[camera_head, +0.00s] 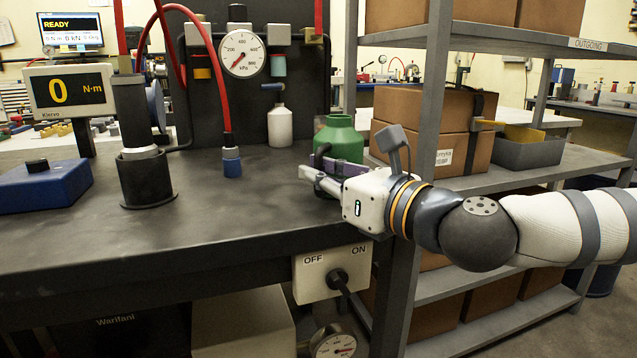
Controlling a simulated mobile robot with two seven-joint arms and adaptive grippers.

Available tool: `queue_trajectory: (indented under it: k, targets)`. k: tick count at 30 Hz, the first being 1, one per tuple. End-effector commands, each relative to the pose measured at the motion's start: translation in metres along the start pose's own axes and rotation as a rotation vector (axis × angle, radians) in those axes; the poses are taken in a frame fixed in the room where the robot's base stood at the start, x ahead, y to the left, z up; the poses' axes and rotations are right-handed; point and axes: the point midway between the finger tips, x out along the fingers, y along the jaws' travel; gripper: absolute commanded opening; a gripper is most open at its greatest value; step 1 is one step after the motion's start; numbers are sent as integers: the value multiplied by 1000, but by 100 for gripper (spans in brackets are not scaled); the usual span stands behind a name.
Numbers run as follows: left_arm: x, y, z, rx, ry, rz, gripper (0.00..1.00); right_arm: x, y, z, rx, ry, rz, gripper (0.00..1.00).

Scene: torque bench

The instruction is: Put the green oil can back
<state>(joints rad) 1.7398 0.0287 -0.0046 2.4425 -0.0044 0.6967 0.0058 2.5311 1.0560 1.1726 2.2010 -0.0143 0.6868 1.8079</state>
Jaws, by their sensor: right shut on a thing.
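The green oil can (339,136) stands upright at the right end of the dark bench, near its edge. My right gripper (319,171) reaches in from the right at the can's lower part and is shut on it. The gripper hides the can's base, so I cannot tell whether the can touches the bench top. My left gripper is not in view.
A white bottle (280,126) stands just left of the can, below a pressure gauge (242,54). A red hose ends in a blue fitting (231,163). A shelf with cardboard boxes (470,113) is at the right. The bench's front middle (235,220) is clear.

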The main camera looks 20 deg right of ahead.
Motion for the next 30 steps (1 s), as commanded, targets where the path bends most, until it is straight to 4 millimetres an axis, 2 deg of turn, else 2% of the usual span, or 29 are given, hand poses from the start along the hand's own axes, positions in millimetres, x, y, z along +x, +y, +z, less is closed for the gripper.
queue_trajectory:
  k: [11, 12, 15, 30]
  targets:
    - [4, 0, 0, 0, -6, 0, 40, 0, 0, -5, -2, -4, -1, 0]
    - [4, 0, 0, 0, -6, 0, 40, 0, 0, -6, 0, -3, -1, 10]
    - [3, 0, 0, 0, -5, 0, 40, -1, 0, -4, -1, -4, -1, 28]
    - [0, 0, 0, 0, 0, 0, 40, 0, 0, 0, -1, -4, -1, 28]
